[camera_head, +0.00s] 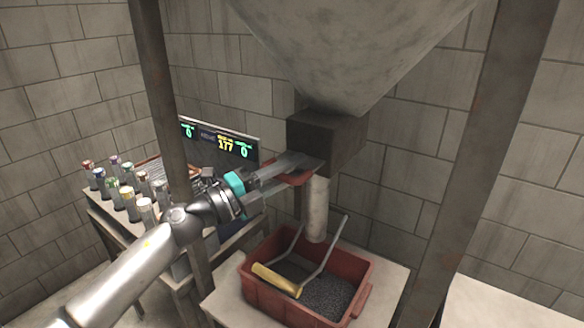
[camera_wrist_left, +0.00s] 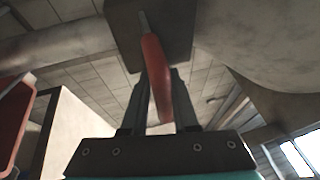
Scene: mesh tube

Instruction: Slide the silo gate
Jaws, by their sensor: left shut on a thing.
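The silo (camera_head: 350,45) is a large grey cone that narrows down to a dark outlet box (camera_head: 325,142). The red gate handle (camera_head: 301,179) sticks out from the left side of that box. My left gripper (camera_head: 300,164) reaches it from the left and is shut on it. In the left wrist view the red handle (camera_wrist_left: 158,75) lies between the two fingers of my left gripper (camera_wrist_left: 162,95), joined by a metal rod to the dark box (camera_wrist_left: 150,30). A pale tube (camera_head: 317,210) hangs below the box. My right gripper is not in view.
A display (camera_head: 222,142) reads 177. Several capped tubes (camera_head: 128,204) stand on the left table. Metal posts (camera_head: 160,90) and (camera_head: 492,150) flank the silo.

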